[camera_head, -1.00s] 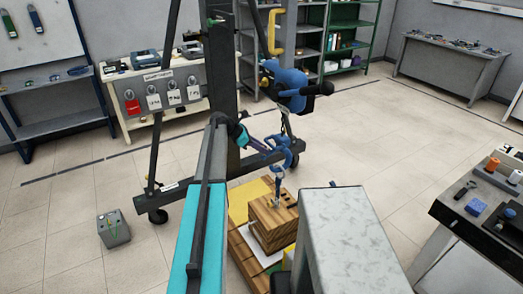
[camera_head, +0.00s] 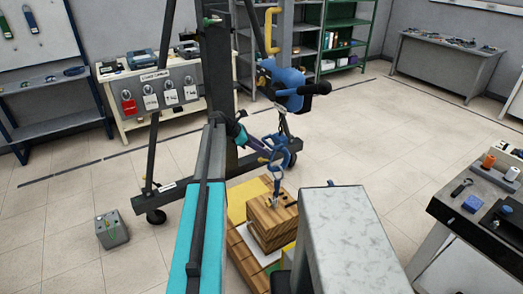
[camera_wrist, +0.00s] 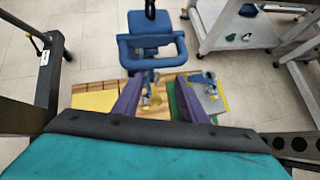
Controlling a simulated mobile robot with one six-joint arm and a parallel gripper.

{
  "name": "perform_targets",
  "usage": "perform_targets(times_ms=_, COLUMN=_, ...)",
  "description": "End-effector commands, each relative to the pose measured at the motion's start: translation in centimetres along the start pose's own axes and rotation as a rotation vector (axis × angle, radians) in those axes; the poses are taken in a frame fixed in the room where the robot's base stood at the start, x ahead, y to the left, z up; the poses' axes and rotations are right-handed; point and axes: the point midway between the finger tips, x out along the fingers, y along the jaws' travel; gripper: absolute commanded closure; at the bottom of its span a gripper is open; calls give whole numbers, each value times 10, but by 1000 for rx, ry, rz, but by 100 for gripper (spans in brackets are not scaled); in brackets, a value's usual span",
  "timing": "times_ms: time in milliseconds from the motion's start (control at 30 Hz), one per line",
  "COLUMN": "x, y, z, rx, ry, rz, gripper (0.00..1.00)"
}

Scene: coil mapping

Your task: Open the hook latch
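A blue hook (camera_head: 277,160) hangs by a dark chain below the blue hoist (camera_head: 287,82), above a stack of wooden blocks (camera_head: 270,222). In the wrist view, a blue body with a handle-like frame (camera_wrist: 150,47) is ahead, with small metal parts below it between my fingers. My gripper (camera_head: 258,146) is beside the hook in the head view. Its two purple fingers are apart in the wrist view (camera_wrist: 160,95), with nothing visibly clamped. The latch itself is too small to make out, and I cannot tell whether a finger touches the hook.
A dark gantry post (camera_head: 216,100) stands close behind my arm. A grey box (camera_head: 112,230) lies on the floor at left. A workbench (camera_head: 470,205) with tools stands at right. The floor between the hoist and that bench is clear.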

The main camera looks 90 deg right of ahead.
Motion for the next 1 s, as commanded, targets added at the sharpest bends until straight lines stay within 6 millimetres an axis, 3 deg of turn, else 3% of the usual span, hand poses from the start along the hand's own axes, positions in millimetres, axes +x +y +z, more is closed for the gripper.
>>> perform_targets(times_ms=367, x=-28, y=0, z=-2, rx=-1, ry=1, rz=3, gripper=62)
perform_targets(times_ms=1000, x=-124, y=0, z=1, rx=0, ry=-1, rz=2, gripper=62)
